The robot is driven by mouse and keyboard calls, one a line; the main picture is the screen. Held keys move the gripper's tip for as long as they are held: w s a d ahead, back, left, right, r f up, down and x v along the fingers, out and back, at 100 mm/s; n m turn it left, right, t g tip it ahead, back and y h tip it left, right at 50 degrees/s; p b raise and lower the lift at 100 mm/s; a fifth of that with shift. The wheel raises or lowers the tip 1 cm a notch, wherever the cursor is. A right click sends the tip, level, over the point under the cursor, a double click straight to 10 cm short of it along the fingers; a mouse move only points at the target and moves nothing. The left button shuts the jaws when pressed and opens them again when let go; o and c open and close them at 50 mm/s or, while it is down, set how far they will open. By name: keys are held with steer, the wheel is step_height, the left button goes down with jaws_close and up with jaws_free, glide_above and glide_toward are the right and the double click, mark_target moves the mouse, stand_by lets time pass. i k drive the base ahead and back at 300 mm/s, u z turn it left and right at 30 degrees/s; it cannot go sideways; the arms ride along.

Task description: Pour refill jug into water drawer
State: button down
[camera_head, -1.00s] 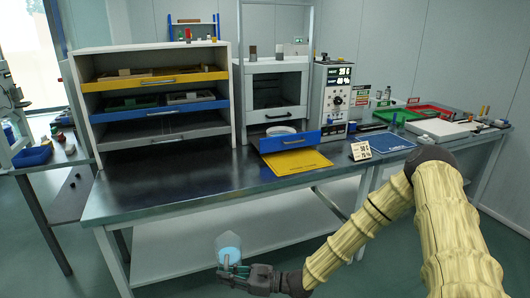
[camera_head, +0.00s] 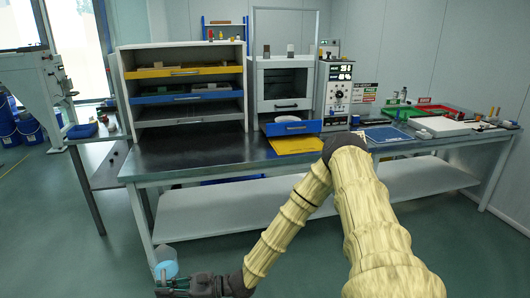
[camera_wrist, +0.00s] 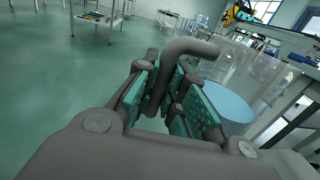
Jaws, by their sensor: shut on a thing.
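The refill jug (camera_head: 168,267) is clear with light-blue water in it. In the head view it is at the lower left, over the floor in front of the bench. My gripper (camera_head: 172,283) is shut on its handle. In the wrist view, the grey curved handle (camera_wrist: 188,48) sits between the finger pads of my gripper (camera_wrist: 180,92), and the water (camera_wrist: 228,102) shows to the right. The jug looks slightly tilted. The water drawer (camera_head: 292,128) has a blue front and stands pulled out below the white chamber. A white round rim (camera_head: 287,118) shows in it.
The metal bench (camera_head: 195,163) has clear room left of the yellow mat (camera_head: 297,145). A shelf unit (camera_head: 127,105) with colored drawers stands left of the chamber. A control box (camera_head: 338,95) stands right of it. Open floor lies in front of the bench.

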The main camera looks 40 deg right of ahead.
mark_target(283, 125)
steer(key=u, duration=0.25)
steer(key=i, duration=1.3)
steer(key=z, duration=0.75)
steer(key=i, duration=0.45)
steer(key=z, duration=1.1)
steer(key=i, duration=0.35)
steer(key=z, duration=0.3)
